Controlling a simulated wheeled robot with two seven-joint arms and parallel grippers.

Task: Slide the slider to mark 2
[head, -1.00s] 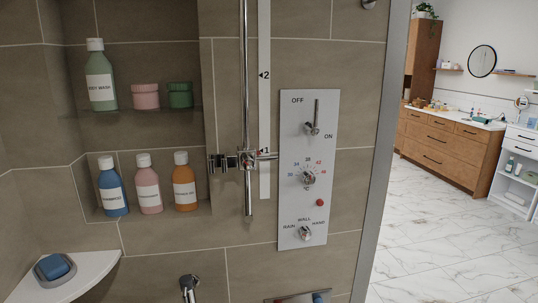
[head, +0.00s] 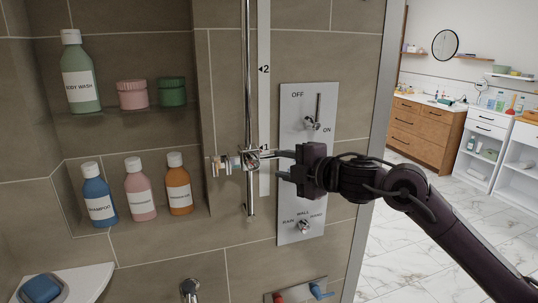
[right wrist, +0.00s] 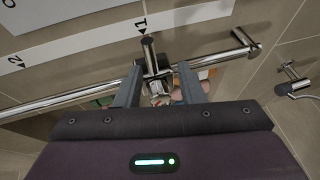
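The chrome slider (head: 251,160) sits on a vertical chrome bar (head: 247,90) on the tiled shower wall, level with mark 1. Mark 2 (head: 264,69) is higher on the white scale strip. In the right wrist view the slider (right wrist: 153,62) lies ahead, between my finger lines, beside mark 1 (right wrist: 141,23); mark 2 (right wrist: 15,62) is at the left. My right gripper (head: 280,166) is open, just right of the slider, its fingers pointing at it. It also shows in the right wrist view (right wrist: 160,72). Whether a finger touches the slider I cannot tell. My left gripper is out of view.
A control panel (head: 292,238) with a lever (head: 313,122) is right of the bar, partly hidden by my right gripper. Shelves with several bottles (head: 80,75) and jars are at the left. A soap dish (head: 60,290) is lower left. The bar above the slider is clear.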

